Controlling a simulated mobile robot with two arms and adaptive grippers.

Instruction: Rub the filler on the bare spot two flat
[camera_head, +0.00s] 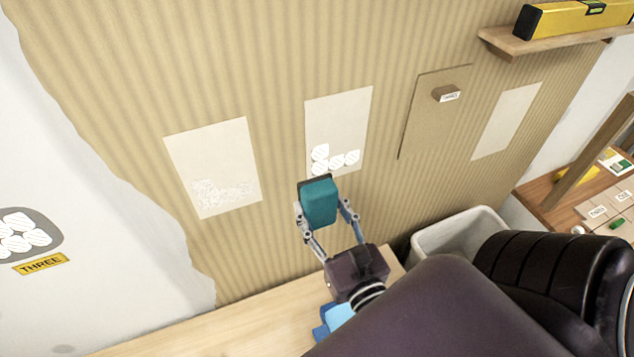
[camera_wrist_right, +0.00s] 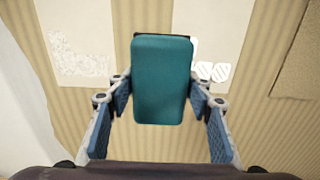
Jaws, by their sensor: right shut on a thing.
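Pale bare spots show in the tan striped wallpaper. The second from the left (camera_head: 338,118) has several raised white hatched filler dabs (camera_head: 338,160) in its lower part. The leftmost bare spot (camera_head: 205,150) has a thin, rough, speckled white patch (camera_head: 225,193) low down. My right gripper (camera_head: 320,205) is shut on a teal block (camera_head: 319,201) with a dark face toward the wall. The block is just below the dabs; I cannot tell whether it touches the wall. In the right wrist view the block (camera_wrist_right: 162,80) hides some of the dabs (camera_wrist_right: 211,71). My left gripper is not in view.
A brown board (camera_head: 425,120) with a small labelled block (camera_head: 446,93) is on the wall to the right. A shelf (camera_head: 500,41) holds a yellow level (camera_head: 570,17). Below are a wooden bench (camera_head: 200,330), a light blue item (camera_head: 335,316) and a pale bin (camera_head: 430,238).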

